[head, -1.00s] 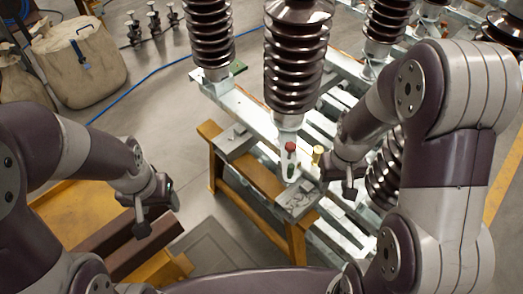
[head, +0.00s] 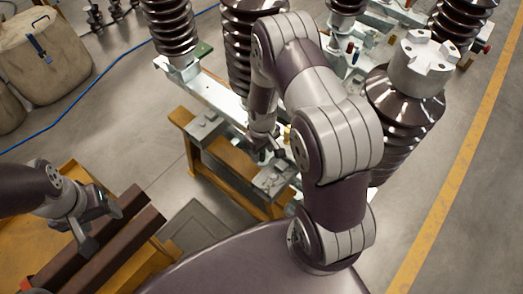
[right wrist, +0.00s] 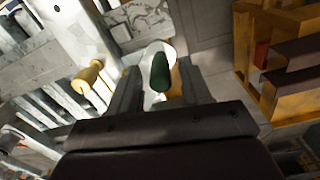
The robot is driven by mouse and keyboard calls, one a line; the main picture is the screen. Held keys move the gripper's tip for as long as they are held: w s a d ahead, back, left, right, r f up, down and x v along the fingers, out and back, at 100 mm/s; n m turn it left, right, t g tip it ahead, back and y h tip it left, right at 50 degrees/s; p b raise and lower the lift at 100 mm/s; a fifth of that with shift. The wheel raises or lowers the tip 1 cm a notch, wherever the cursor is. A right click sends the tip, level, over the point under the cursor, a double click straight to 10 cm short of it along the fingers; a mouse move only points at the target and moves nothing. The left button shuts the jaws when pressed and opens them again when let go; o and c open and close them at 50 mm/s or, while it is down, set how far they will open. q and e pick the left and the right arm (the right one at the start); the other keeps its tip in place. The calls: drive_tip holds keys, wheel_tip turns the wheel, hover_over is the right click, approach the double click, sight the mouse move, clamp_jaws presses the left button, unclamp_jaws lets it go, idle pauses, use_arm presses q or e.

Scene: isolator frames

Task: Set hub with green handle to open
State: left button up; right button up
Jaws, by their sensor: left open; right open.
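In the right wrist view a dark green handle (right wrist: 160,72) stands out from a pale hub (right wrist: 153,98), which is mostly hidden by the handle and fingers. My right gripper (right wrist: 158,90) is open, with one finger on each side of the handle; I cannot tell whether either touches it. In the head view my right gripper (head: 262,148) is at the near end of the metal frame, and my arm covers the hub there. I cannot tell the hub's setting. My left gripper (head: 100,223) is open and empty at the lower left, above brown beams.
A brass-coloured knob (right wrist: 86,77) stands left of the handle in the right wrist view. Tall brown ribbed insulators (head: 405,105) rise around the metal frame. A yellow trestle (head: 228,172) supports it. Brown beams (head: 122,245) lie at lower left. Open floor is on the right.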

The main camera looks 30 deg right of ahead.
drive_tip(key=shift+s+f, duration=0.1)
drive_tip(key=shift+f, duration=0.85)
clamp_jaws()
drive_tip(key=shift+s+d+n, duration=0.15)
drive_tip(key=shift+d+n, duration=0.15)
drive_tip(key=shift+d, duration=0.15)
drive_tip(key=s+d+n, duration=0.1)
drive_tip(key=d+n, duration=0.3)
drive_tip(key=d, duration=0.6)
drive_tip(key=shift+d+b, duration=0.3)
drive_tip(key=shift+b, duration=0.15)
drive_tip(key=shift+r, duration=0.1)
unclamp_jaws()
wheel_tip(320, 180, up, 13)
drive_tip(key=b, duration=0.2)
drive_tip(key=shift+f, duration=0.2)
